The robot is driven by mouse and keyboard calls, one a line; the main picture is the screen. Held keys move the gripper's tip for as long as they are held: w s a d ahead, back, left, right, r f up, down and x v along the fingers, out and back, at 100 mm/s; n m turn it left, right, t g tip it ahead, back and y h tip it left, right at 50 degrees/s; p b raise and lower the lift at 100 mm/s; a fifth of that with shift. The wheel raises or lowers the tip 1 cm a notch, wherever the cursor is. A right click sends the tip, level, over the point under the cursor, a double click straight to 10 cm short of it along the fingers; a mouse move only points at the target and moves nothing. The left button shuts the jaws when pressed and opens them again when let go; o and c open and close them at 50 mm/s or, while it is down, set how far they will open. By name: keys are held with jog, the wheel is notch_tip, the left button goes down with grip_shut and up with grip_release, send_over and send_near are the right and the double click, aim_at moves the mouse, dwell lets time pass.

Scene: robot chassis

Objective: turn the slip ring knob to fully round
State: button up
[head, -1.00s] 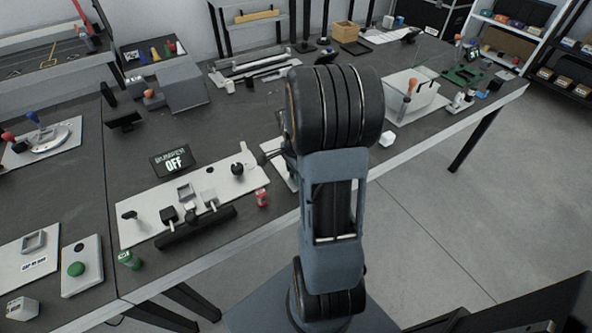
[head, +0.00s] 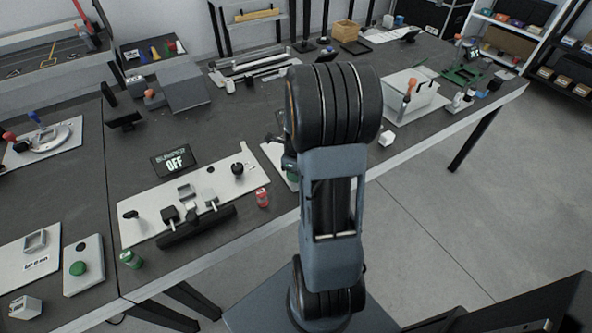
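I cannot tell for sure which control is the slip ring knob. A black round knob (head: 238,168) stands on the right end of the long white panel (head: 150,228) in the head view. A white plate (head: 274,151) just right of that panel is mostly hidden behind my arm, with a bit of green showing on it. My gripper is behind my arm's large black joint. Only a small dark part of my wrist shows at the joint's left edge, above this plate. The fingers and anything between them are hidden.
An "OFF" display (head: 175,161) stands behind the long panel. A red can (head: 262,197) and a green can (head: 131,259) stand near the table's front edge. A white plate with a ring and blue and red knobs (head: 42,140) lies far left. A clear box (head: 414,97) stands right.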

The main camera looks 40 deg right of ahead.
jog(key=m, duration=0.4)
jog(key=shift+m, duration=2.7)
jog(key=o, duration=0.9)
jog(key=shift+o, duration=0.2)
notch_tip(320, 180, up, 14)
jog(key=p, duration=0.1)
jog(key=shift+p, duration=0.3)
